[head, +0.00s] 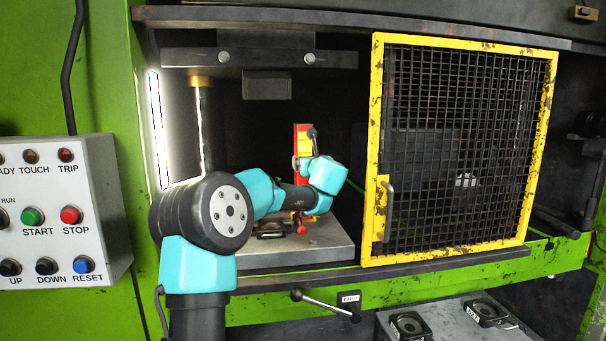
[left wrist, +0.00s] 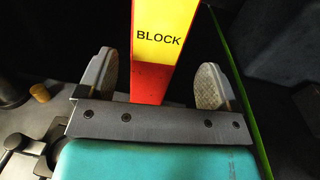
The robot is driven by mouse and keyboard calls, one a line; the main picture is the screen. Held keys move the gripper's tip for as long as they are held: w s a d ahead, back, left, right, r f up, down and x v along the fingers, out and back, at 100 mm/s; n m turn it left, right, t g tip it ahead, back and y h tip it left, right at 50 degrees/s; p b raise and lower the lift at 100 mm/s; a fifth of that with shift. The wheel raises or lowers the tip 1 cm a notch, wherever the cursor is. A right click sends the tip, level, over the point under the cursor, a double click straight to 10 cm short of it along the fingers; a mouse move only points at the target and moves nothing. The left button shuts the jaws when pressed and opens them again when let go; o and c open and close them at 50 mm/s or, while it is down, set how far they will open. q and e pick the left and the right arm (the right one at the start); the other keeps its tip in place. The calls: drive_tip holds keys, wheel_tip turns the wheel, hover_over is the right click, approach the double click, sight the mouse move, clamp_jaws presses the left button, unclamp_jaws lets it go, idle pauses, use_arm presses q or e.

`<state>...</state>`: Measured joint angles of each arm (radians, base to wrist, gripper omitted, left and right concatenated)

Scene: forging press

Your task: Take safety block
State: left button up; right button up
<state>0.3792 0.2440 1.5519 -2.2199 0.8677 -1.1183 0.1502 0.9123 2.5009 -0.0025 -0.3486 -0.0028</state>
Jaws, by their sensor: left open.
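The safety block (head: 302,131) is a red and yellow bar standing upright inside the press, behind my left gripper (head: 304,152). In the left wrist view the block (left wrist: 164,18) shows its yellow face with the word BLOCK and a red lower part. It lies between the two spread fingers of my left gripper (left wrist: 155,82), with a visible gap on each side. My left gripper is open. My right gripper is not in view.
The yellow-framed mesh guard (head: 376,110) covers the press opening's right side. A grey die plate (head: 330,246) lies below my arm, with a red-tipped part (head: 301,227) on it. The upper ram block (head: 267,85) hangs above. A button panel (head: 50,183) is at left.

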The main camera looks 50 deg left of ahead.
use_arm(q)
drive_tip(key=shift+w+a, duration=0.15)
drive_tip(key=shift+a, duration=0.15)
drive_tip(key=x, duration=0.5)
drive_tip(key=shift+a+r, duration=0.1)
drive_tip(key=shift+a, duration=0.1)
idle(0.4)
clamp_jaws()
drive_tip(key=shift+s+r, duration=0.1)
drive_tip(key=shift+s, duration=0.15)
idle(0.5)
